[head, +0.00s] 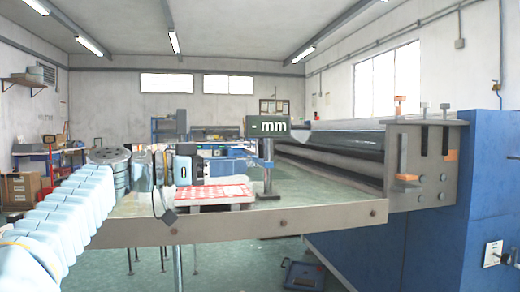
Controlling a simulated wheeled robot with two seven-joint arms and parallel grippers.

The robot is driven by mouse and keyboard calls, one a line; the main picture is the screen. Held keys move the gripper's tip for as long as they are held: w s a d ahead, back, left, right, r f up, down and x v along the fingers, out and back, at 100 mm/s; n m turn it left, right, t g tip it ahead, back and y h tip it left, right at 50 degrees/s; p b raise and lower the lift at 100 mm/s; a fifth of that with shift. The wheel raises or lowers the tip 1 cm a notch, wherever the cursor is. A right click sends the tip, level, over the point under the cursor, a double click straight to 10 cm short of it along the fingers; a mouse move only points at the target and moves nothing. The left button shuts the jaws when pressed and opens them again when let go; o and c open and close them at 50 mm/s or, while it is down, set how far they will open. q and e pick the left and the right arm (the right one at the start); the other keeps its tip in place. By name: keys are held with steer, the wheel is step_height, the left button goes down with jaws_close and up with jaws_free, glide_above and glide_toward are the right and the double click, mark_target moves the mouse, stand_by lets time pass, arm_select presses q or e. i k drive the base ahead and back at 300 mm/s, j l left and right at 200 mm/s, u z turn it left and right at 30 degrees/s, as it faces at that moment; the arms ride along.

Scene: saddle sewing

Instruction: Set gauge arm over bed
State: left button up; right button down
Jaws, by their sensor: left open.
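The gauge has a dark display (268,125) reading "- mm". Below it a dark upright post (267,170) stands on a foot on the grey table (300,215). My left arm comes in from the left, and my left gripper (166,185) is open at the table's left part, left of the patterned top. Its fingertips are small and hard to make out. My right gripper is not in view.
A blue machine (430,235) with a grey bracket (422,160) and long rollers (340,150) stands at the right. A wall shelf (24,82) and cardboard boxes (20,188) are at the far left. The table's front right is clear.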

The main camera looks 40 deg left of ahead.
mark_target(259, 159)
steer(key=i+j, duration=0.3)
steer(key=j, duration=0.2)
steer(key=i+j, duration=0.65)
steer(key=j, duration=0.3)
